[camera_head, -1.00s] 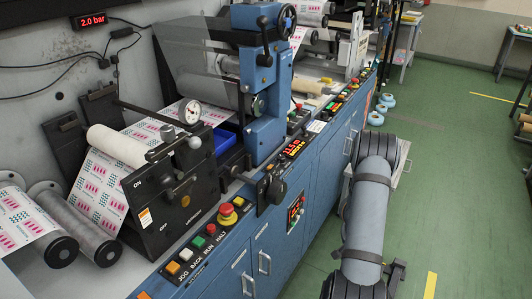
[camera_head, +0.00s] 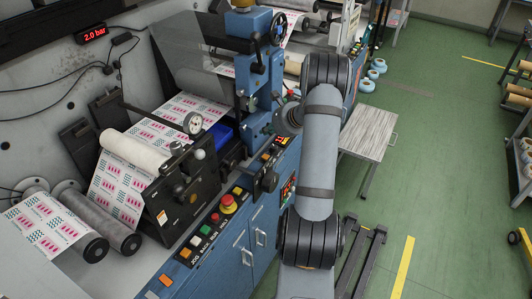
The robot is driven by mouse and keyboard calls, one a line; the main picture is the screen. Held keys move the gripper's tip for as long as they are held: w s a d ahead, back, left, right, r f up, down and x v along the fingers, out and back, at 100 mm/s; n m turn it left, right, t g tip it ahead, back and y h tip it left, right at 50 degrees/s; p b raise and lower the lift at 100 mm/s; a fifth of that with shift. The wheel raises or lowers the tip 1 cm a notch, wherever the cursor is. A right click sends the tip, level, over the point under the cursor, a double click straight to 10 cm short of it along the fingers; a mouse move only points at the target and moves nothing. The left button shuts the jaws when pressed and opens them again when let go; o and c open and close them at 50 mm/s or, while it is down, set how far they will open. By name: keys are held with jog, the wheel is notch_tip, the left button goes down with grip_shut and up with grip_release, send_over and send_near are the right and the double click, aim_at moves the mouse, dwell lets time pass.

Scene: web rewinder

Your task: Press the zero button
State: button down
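The blue press cabinet (camera_head: 256,205) carries a sloped control ledge. My grey arm stands in front of the cabinet, with a wrist part near the display. My gripper itself is not visible.
A red mushroom stop button (camera_head: 228,203) stands on the ledge near a row of coloured push buttons (camera_head: 205,230). A black knob (camera_head: 266,181) sticks out near the display. A small grey table (camera_head: 368,133) stands right of my arm. Green floor (camera_head: 450,190) is open at right.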

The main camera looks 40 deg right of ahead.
jog(key=shift+f, duration=0.2)
jog(key=b, duration=0.6)
send_over(266, 158)
notch_tip(266, 158, down, 8)
jog(key=shift+d+r, duration=0.1)
jog(key=shift+d, duration=0.05)
jog(key=shift+f+b, duration=0.4)
jog(key=shift+b, duration=0.2)
jog(key=shift+f, duration=0.15)
dwell(0.7)
jog(key=shift+f+b, duration=0.25)
jog(key=shift+b, duration=0.4)
jog(key=shift+f+b, duration=0.55)
jog(key=shift+b, duration=0.1)
dwell(0.5)
jog(key=shift+r, duration=0.1)
jog(key=shift+r+p, duration=0.65)
jog(key=shift+r, duration=0.25)
